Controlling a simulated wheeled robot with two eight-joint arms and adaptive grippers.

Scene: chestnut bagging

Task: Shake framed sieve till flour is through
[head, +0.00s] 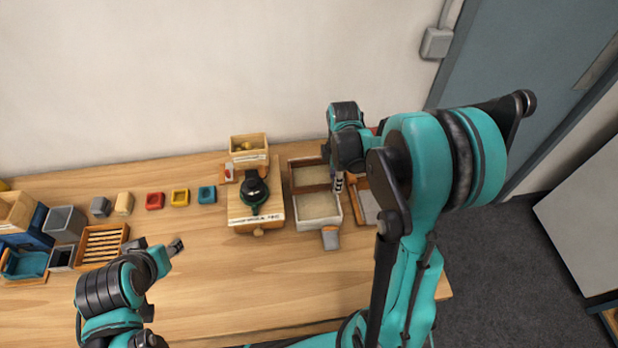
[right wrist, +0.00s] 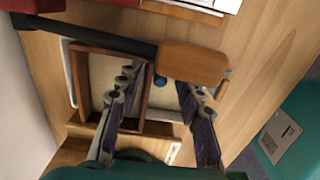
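A wooden-framed tray with a pale inside (head: 309,162) stands at the back of the table. In front of it is a white-walled tray with a pale, flour-like layer (head: 333,222). In the right wrist view a brown wooden frame (right wrist: 77,85) sits over a white-edged tray; I cannot tell whether flour is in it. My right gripper (head: 340,185) is above these trays. Its fingers (right wrist: 158,88) are apart, with nothing clearly clamped between them; contact with the frame cannot be told. My left gripper (head: 158,247) is over bare table at the left, its fingers unclear.
A wooden-framed grey tray (head: 368,206) stands at right, partly behind my arm. A grey piece (head: 331,239) lies before the white tray. A wooden stand with a dark green-black round item (head: 254,190) is left of the trays. A wooden block (right wrist: 193,63) lies near my right fingertips. Front-centre table is clear.

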